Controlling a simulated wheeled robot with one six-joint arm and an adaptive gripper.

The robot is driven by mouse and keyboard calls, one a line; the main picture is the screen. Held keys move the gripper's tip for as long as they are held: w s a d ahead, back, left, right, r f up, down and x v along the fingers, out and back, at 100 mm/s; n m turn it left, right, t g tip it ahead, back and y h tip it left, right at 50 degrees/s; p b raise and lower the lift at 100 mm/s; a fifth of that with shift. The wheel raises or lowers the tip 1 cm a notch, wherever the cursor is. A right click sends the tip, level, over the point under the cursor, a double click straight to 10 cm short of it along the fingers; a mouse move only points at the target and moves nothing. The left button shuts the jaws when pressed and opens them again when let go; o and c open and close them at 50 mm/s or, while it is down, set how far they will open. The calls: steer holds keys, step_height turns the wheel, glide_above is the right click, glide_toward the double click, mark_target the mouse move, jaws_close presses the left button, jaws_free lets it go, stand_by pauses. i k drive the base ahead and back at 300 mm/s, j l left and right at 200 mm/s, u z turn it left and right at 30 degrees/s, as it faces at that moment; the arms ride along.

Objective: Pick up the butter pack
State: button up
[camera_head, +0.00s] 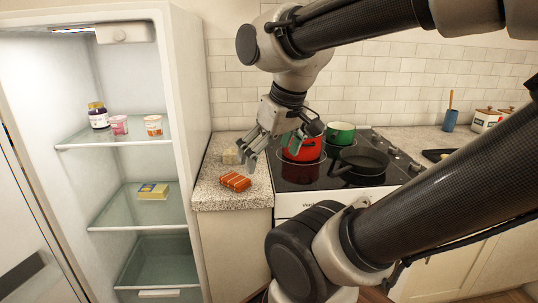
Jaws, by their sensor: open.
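A flat yellow pack with a dark blue label, which looks like the butter pack (153,191), lies on the middle glass shelf of the open fridge. My gripper (245,154) is outside the fridge, to the right of the pack and apart from it. It is open and points down and left above the small counter. I see nothing held between its fingers.
An orange-red pack (235,182) and a small beige item (231,156) lie on the counter (213,190). A jar (98,117) and two cups stand on the upper fridge shelf (100,139). A red pot (304,151), a green pot (340,134) and a pan (364,160) occupy the stove.

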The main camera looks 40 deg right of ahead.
mark_target(230, 156)
steer(key=i+j+z, duration=0.15)
steer(key=i, duration=0.3)
steer(key=i+j+z, duration=0.1)
steer(key=i+j, duration=0.3)
